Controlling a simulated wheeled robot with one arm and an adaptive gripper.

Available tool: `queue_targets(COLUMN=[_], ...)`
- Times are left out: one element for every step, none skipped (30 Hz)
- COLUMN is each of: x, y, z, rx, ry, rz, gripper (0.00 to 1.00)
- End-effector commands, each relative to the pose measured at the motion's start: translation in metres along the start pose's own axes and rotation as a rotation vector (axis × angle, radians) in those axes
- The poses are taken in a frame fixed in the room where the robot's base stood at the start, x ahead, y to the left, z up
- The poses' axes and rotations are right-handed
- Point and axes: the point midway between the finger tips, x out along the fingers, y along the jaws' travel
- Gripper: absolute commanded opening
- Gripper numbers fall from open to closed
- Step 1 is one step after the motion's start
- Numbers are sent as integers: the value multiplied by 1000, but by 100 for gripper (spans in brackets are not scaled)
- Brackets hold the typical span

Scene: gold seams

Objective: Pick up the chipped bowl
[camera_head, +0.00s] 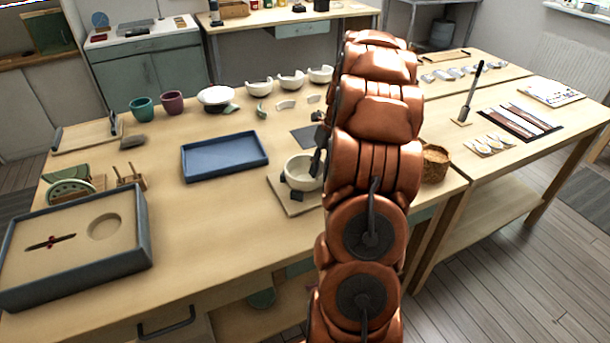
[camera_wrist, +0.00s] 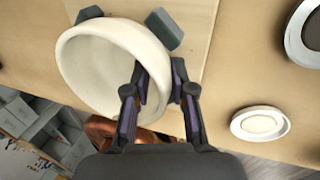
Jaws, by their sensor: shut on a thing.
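A cream bowl (camera_head: 301,175) sits upright on a square wooden board (camera_head: 285,199) near the table's front edge, partly hidden by my arm. It fills the upper left of the wrist view (camera_wrist: 83,78). My gripper (camera_wrist: 158,85) has one finger inside the bowl and one outside, with the bowl's wall pinched between them. In the head view my gripper (camera_head: 318,160) is mostly hidden behind my arm. Dark grey blocks (camera_wrist: 164,29) stand close around the bowl on the board. I cannot make out a chip in its rim.
A blue tray (camera_head: 224,155) lies left of the bowl. Several pale bowls (camera_head: 258,88) and loose shards stand along the back. A large blue-grey box (camera_head: 128,262) is at front left, and a wicker basket (camera_head: 435,165) is right of my arm. Bare tabletop lies front of the tray.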

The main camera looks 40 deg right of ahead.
Motion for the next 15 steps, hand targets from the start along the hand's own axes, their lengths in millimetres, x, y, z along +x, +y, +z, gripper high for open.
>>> queue_targets(x=[0, 0, 0, 0, 0, 0, -1, -1, -2, -4, -6, -9, -11, -13, -16], y=[0, 0, 0, 0, 0, 0, 0, 0, 0, 0, 1, 2, 2, 3, 4], z=[0, 0, 0, 0, 0, 0, 0, 0, 0, 0, 1, 1, 1, 1, 0], rx=[0, 0, 0, 0, 0, 0, 0, 0, 0, 0, 0, -1, -1, -1, -1], ry=[0, 0, 0, 0, 0, 0, 0, -1, -1, -2, -2, -3, -3, -2, -1], rz=[0, 0, 0, 0, 0, -1, -1, -1, -1, -2, -2, -3, -3, -2, -2], gripper=[0, 0, 0, 0, 0, 0, 0, 0, 0, 0, 0, 0, 0, 0, 0])
